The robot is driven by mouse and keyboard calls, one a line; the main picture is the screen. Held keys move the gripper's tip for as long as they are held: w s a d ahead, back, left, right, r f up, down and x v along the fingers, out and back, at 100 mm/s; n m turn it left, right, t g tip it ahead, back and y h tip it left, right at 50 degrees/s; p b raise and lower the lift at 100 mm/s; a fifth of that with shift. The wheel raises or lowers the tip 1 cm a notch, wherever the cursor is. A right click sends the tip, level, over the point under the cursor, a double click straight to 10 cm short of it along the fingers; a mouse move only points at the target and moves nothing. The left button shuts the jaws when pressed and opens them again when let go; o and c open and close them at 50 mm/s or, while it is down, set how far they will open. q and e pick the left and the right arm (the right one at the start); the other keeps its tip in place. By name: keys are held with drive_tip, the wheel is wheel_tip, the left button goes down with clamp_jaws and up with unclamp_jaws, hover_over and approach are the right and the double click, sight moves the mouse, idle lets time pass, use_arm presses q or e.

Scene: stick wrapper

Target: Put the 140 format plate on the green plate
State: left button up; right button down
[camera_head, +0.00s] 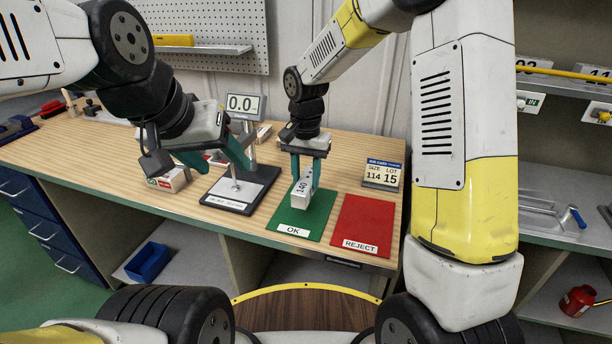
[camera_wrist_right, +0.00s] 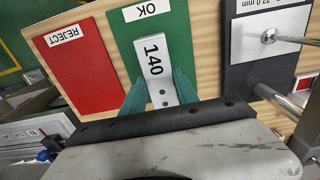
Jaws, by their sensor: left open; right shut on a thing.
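The 140 format plate (camera_head: 301,187) is a light grey block with a black "140" on it; the label also reads clearly in the right wrist view (camera_wrist_right: 153,66). My right gripper (camera_head: 302,180) is shut on it, with teal fingers on both sides. The block is over the green plate (camera_head: 316,222), which is marked OK; I cannot tell whether it touches the green surface. The green plate also shows around the block in the right wrist view (camera_wrist_right: 178,38). My left gripper (camera_head: 227,168) is open and empty, above the gauge base.
A red REJECT plate (camera_head: 364,224) lies right of the green plate. A card display (camera_head: 383,175) reading 114 and 15 stands behind it. A gauge base (camera_head: 228,199) and its 0.0 display (camera_head: 243,105) stand to the left, beside a small box (camera_head: 172,181).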

sight(306, 181)
drive_tip(key=shift+f, duration=1.75)
drive_tip(key=c, duration=0.9)
unclamp_jaws()
drive_tip(key=shift+f, duration=0.15)
wheel_tip(306, 181, up, 12)
drive_tip(key=shift+f, duration=0.1)
drive_tip(key=s+d+r+n+t+y, duration=0.1)
drive_tip(key=s+d+r+n+t, duration=0.1)
drive_tip(key=s+d+r, duration=0.6)
drive_tip(key=s+d+t, duration=0.1)
drive_tip(key=s+d, duration=0.1)
drive_tip(key=s, duration=0.2)
drive_tip(key=s+d+r+n+t, duration=0.1)
drive_tip(key=s+d, duration=0.1)
drive_tip(key=s, duration=0.2)
drive_tip(key=s+d+n+t+y, duration=0.1)
drive_tip(key=s+d+t, duration=0.1)
drive_tip(key=s, duration=0.1)
drive_tip(key=shift+s+d+r, duration=0.1)
drive_tip(key=shift+s+r, duration=0.15)
drive_tip(key=shift+s, duration=0.15)
